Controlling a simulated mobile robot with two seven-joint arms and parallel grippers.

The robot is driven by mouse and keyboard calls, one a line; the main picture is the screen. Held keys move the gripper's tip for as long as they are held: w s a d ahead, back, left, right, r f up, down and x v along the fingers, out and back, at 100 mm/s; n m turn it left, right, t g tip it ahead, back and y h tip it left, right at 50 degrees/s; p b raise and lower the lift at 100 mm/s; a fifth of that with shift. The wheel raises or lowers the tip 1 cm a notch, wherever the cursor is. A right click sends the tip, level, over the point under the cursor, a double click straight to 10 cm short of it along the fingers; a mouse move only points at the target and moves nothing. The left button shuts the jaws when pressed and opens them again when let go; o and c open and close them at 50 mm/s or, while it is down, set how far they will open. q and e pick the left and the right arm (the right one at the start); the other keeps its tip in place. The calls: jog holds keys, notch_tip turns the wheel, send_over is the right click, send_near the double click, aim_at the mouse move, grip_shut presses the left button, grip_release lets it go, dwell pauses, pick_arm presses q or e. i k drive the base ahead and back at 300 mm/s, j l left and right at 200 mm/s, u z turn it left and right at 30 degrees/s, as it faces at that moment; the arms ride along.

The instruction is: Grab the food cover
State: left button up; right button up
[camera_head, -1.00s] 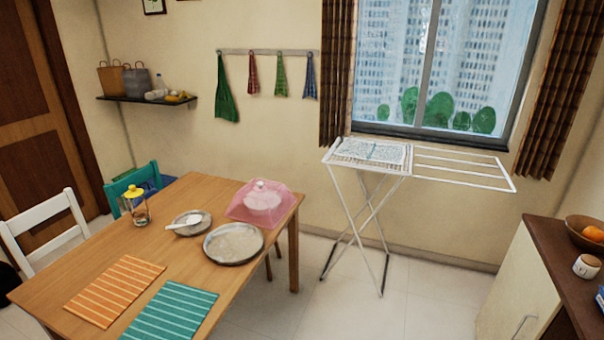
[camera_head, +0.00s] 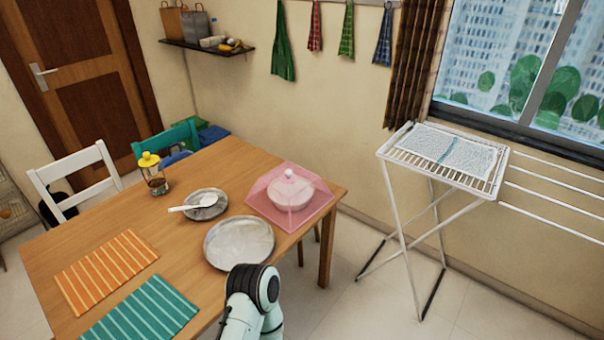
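The food cover (camera_head: 312,208) is a pink, see-through, tent-shaped cover with a small white knob on top. It stands at the far right corner of the wooden table (camera_head: 205,163), over a pale bowl (camera_head: 290,193). One of my arms shows at the bottom middle, in front of the table's near edge and below the large plate. It is apart from the cover. No gripper fingers show in this view, so neither gripper can be seen.
A large metal plate (camera_head: 238,243) lies just before the cover. A smaller plate (camera_head: 207,204) with a white spoon, a yellow-lidded jar (camera_head: 152,174), and orange (camera_head: 106,270) and teal (camera_head: 140,312) mats share the table. A drying rack (camera_head: 440,160) stands right; floor between is clear.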

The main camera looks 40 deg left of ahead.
aim_at(289, 176)
jog(key=i+u, duration=0.3)
jog(key=u, duration=0.15)
jog(key=i+l+u, duration=0.15)
jog(key=u, duration=0.3)
jog(key=i+l+u, duration=0.3)
jog(key=u, duration=0.15)
jog(key=i+l+u, duration=0.15)
jog(key=u, duration=0.3)
jog(key=i+l+u, duration=0.1)
jog(key=l+u, duration=0.15)
jog(key=u, duration=0.2)
jog(key=i+l+u, duration=0.1)
jog(key=l+u, duration=0.15)
jog(key=u, duration=0.25)
